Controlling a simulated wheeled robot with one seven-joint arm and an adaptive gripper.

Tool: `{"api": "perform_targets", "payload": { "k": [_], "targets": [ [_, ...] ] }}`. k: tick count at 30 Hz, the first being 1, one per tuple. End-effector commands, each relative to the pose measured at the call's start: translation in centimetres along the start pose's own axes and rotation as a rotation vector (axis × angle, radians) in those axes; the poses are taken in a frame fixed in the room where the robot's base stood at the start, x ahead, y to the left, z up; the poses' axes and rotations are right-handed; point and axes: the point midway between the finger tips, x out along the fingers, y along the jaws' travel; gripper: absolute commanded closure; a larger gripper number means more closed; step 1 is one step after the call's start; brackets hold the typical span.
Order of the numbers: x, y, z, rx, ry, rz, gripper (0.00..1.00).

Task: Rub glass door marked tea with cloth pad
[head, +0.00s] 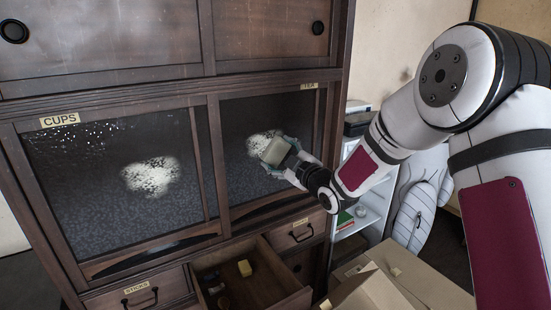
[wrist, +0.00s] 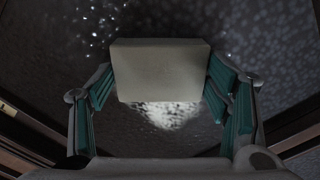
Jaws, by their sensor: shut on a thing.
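My gripper (head: 286,160) is shut on a pale cloth pad (head: 275,151) in front of the right glass door (head: 290,110), under the TEA label (head: 309,86). In the wrist view the pad (wrist: 160,70) sits between the teal fingers of my gripper (wrist: 165,90). A white smudge (head: 257,141) on that door shows just left of the pad, and also below the pad in the wrist view (wrist: 168,114). I cannot tell whether the pad touches the glass. The left glass door carries the CUPS label (head: 60,120) and another white smudge (head: 151,176).
Below the doors, an open drawer (head: 293,299) juts out with a small yellow block (head: 245,268) inside. A closed drawer labelled STICKS (head: 141,297) is at its left. An open cardboard box (head: 372,289) stands at the lower right, near a white shelf (head: 374,207).

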Motion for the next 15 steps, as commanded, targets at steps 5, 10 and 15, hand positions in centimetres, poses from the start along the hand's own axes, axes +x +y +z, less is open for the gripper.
{"api": "perform_targets", "payload": {
  "k": [5, 10, 15],
  "targets": [
    [0.0, 1.0, 1.3, -0.002, 0.0, 0.003, 0.52],
    [0.0, 1.9, 2.2, -0.001, 0.0, 0.002, 0.52],
    [0.0, 2.3, 2.6, -0.002, 0.0, 0.001, 0.52]
  ]
}}
